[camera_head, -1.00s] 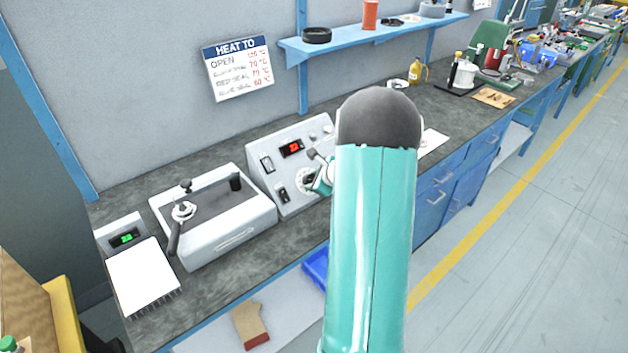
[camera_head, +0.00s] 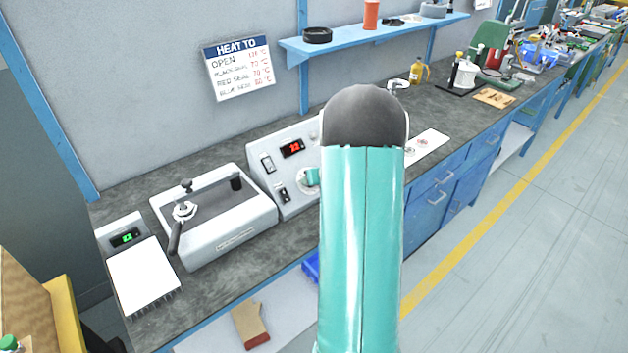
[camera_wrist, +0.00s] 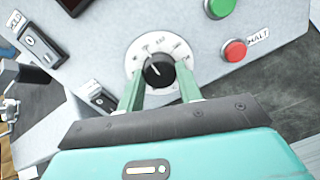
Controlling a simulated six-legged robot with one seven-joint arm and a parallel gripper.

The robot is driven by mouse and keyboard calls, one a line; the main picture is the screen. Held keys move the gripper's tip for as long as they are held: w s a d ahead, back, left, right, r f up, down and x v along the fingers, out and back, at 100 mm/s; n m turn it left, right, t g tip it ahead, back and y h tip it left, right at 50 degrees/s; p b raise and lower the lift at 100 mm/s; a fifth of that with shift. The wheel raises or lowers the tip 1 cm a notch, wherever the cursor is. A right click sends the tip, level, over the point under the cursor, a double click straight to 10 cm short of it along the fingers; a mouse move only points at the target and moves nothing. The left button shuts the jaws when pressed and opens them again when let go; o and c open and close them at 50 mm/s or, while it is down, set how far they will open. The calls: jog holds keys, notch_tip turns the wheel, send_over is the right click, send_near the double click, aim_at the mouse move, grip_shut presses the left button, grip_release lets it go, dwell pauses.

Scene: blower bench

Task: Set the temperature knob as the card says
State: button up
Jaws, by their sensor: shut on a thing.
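The temperature knob (camera_wrist: 159,70) is black with a white pointer line on a white marked dial (camera_wrist: 143,50). My gripper (camera_wrist: 160,78) has its two green fingers on either side of the knob and is shut on it. The pointer slants to the upper left in the wrist view. In the head view my arm hides most of the gripper and knob. The control box (camera_head: 296,148) has a red lit display (camera_head: 292,148), its digits hard to read. The card (camera_head: 238,69) on the wall reads "HEAT TO" above several lines with temperatures, their small print blurred.
A green button (camera_wrist: 219,6) and a red button (camera_wrist: 235,50) labelled HALT sit near the knob. Switches (camera_wrist: 38,44) are on its left. A lidded grey unit (camera_head: 215,222) stands left of the control box. A blue shelf (camera_head: 375,38) hangs above.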

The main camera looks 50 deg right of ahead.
jog(key=m, duration=0.6)
jog(key=shift+w+r+m, duration=0.1)
jog(key=shift+m, duration=0.2)
dwell(0.4)
jog(key=o, duration=1)
jog(key=v, duration=1.3)
jog(key=shift+r, duration=0.45)
